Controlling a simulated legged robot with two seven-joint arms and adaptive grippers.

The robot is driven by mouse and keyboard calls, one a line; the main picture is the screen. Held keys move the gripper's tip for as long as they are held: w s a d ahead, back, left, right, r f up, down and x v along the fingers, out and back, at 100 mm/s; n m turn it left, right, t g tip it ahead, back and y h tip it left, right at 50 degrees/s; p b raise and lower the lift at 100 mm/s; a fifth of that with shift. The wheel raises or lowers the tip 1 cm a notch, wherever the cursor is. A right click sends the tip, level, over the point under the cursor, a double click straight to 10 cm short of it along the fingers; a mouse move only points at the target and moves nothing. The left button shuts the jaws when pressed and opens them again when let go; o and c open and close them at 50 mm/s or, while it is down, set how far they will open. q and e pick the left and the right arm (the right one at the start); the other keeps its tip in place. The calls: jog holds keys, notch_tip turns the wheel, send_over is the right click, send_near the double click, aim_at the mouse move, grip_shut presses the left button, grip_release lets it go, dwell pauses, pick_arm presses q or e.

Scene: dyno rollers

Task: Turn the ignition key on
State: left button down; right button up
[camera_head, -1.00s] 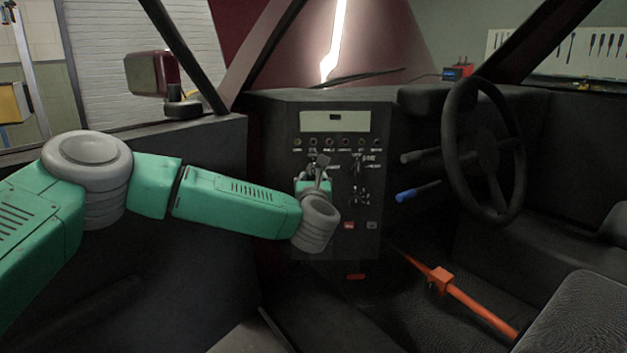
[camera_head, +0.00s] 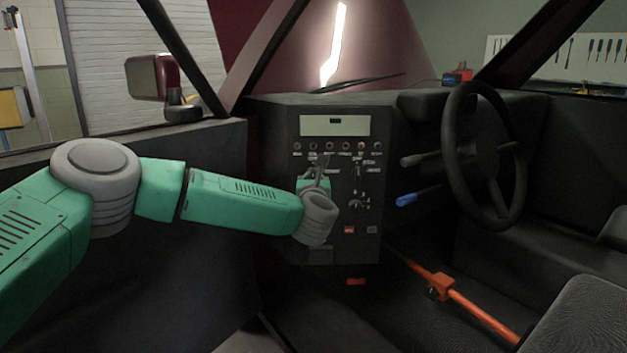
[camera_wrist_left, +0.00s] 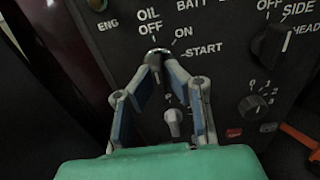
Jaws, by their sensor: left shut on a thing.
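The ignition switch (camera_wrist_left: 158,51) shows in the left wrist view as a light metal rim, with OFF, ON and START lettered around it. My left gripper (camera_wrist_left: 160,57) has its two fingertips brought together at this switch, shut on the key. The fingertips hide most of the key, so I cannot tell which label it points at. In the head view my left gripper (camera_head: 317,174) is at the upper left part of the dark control panel (camera_head: 290,125), and the key is too small to make out there. My right gripper is not in view.
A grey knob (camera_wrist_left: 173,120) lies below the switch, between the finger links. Black rotary knobs (camera_wrist_left: 271,45) sit to the right. The steering wheel (camera_head: 447,150), a blue-tipped lever (camera_head: 406,200) and an orange bar (camera_head: 470,308) are right of the panel.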

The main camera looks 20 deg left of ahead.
pick_arm(q)
jog(key=shift+m, duration=0.3)
jog(key=m+p, duration=0.1)
jog(key=m, duration=0.2)
jog(key=shift+m, duration=0.3)
jog(key=m+p, duration=0.2)
jog(key=m, duration=0.2)
jog(key=shift+d, duration=0.1)
jog(key=shift+f+m, duration=0.1)
jog(key=shift+m, duration=0.2)
jog(key=c, duration=1.6)
grip_release()
jog(key=shift+c, duration=0.2)
